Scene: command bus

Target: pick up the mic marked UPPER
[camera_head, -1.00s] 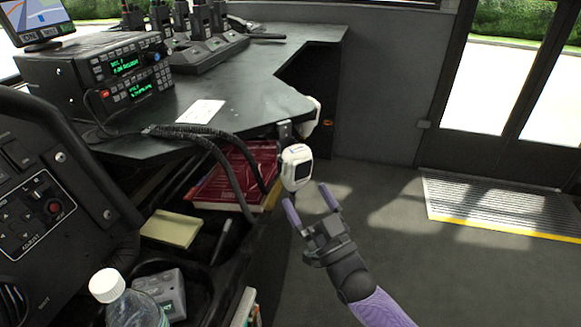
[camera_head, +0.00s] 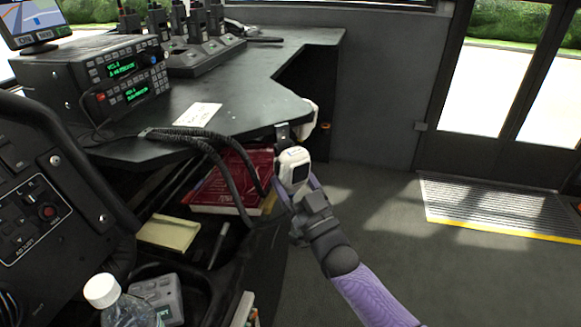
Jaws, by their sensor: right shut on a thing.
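A white mic (camera_head: 294,160) with a dark face hangs at a clip below the desk's front corner. Its label is too small to read. My right gripper (camera_head: 294,184) comes from below right and is shut on this mic, its purple fingers on either side of the mic's lower part. A second white thing (camera_head: 311,112), perhaps another mic, shows partly behind the desk corner. My left gripper is not in view.
The dark desk (camera_head: 250,100) overhangs just above the mic. Black coiled cords (camera_head: 225,160) run below its edge. Two radios (camera_head: 125,80) stand on it. The floor to the right is clear.

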